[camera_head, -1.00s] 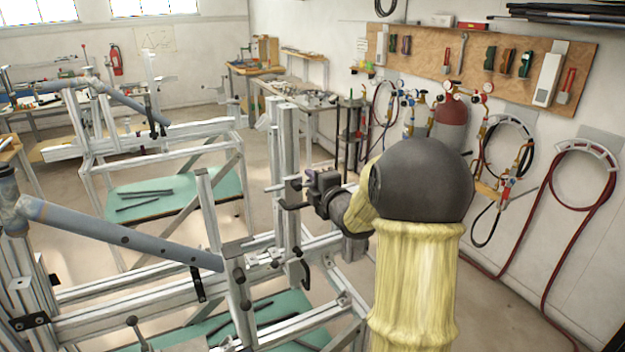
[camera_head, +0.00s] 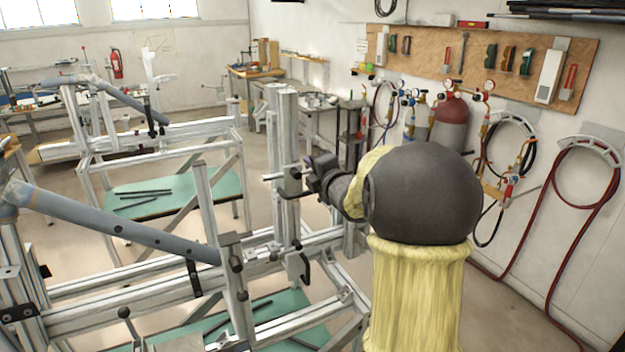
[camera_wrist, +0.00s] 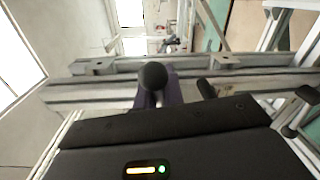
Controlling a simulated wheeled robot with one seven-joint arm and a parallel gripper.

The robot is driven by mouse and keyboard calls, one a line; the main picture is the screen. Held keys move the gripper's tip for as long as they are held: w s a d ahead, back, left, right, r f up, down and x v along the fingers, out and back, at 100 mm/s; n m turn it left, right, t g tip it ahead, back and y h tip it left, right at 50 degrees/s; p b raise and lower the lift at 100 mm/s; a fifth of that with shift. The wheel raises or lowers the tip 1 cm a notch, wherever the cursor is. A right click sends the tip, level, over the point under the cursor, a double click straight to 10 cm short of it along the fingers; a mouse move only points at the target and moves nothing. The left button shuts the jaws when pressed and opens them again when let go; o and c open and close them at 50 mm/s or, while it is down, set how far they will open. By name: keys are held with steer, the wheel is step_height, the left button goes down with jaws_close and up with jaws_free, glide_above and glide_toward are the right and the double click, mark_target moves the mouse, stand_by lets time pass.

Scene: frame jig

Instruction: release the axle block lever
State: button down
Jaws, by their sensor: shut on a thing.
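In the wrist view a round black knob (camera_wrist: 153,76), which looks like the end of the axle block lever, sits between the purple fingers of my gripper (camera_wrist: 158,92). The gripper is shut on it. The lever's shaft is mostly hidden behind the knob and fingers. In the head view my gripper (camera_head: 310,172) reaches left from my arm to the upright aluminium post (camera_head: 287,125) of the near frame. The fingertips and knob are too small there to tell apart clearly.
The grey axle tube (camera_head: 120,228) slopes across the near frame to a clamp post. A dark handle (camera_head: 304,264) hangs below my gripper. Aluminium rails (camera_head: 130,312) run beneath.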

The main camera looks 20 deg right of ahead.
steer(key=shift+a+n+b, duration=0.1)
steer(key=shift+n+b, duration=0.5)
steer(key=shift+b, duration=0.3)
steer(key=shift+r+n+b, duration=0.35)
steer(key=shift+n+b, duration=0.05)
steer(key=shift+b, duration=0.2)
steer(key=c, duration=1.8)
jaws_free()
steer(key=shift+s, duration=0.15)
steer(key=s+b, duration=0.1)
steer(key=s, duration=1)
steer(key=s+r+b, duration=0.1)
steer(key=s, duration=0.5)
steer(key=shift+b, duration=0.3)
steer(key=shift+c, duration=0.4)
